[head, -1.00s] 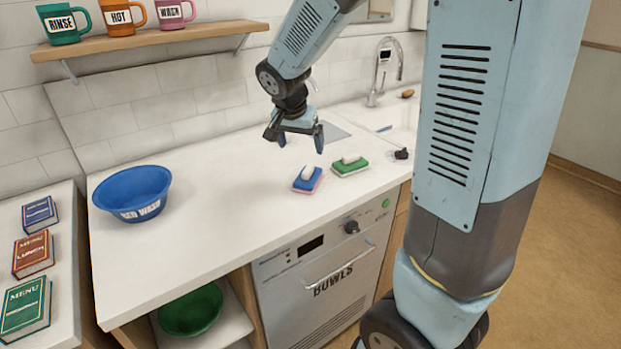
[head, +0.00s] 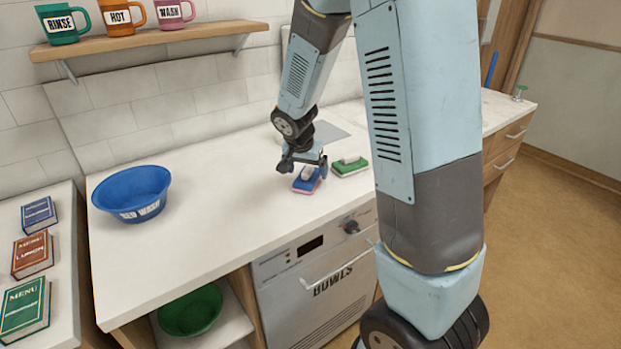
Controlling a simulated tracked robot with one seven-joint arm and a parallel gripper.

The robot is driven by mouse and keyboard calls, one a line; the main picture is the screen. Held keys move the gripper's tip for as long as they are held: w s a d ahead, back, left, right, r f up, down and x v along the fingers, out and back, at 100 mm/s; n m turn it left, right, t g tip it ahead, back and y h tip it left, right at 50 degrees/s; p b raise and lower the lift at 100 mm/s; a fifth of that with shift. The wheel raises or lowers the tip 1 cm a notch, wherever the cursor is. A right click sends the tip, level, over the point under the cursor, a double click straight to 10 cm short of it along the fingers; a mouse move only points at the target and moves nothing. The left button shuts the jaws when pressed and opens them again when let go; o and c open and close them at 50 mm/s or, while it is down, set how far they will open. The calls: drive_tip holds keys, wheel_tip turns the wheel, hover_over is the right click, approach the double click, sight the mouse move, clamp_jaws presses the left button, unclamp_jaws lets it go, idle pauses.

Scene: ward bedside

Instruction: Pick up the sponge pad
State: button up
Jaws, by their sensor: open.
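A blue and pink sponge pad (head: 307,184) with a white grip on top lies on the white counter. A green pad (head: 349,167) with a white grip lies just to its right. My gripper (head: 305,172) is open and low over the blue and pink pad, its fingers on either side of the pad's top. The gripper partly hides the pad, and I cannot tell whether the fingers touch it.
A blue bowl (head: 133,194) stands at the counter's left. Mugs (head: 119,18) sit on a wall shelf (head: 150,39) above. Menu books (head: 32,254) lie on the left surface. A green bowl (head: 190,311) is below the counter (head: 215,215). The middle of the counter is clear.

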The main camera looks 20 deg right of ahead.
drive_tip(key=shift+x, duration=0.9)
drive_tip(key=shift+c, duration=0.3)
drive_tip(key=c, duration=1.2)
drive_tip(key=shift+r, duration=0.15)
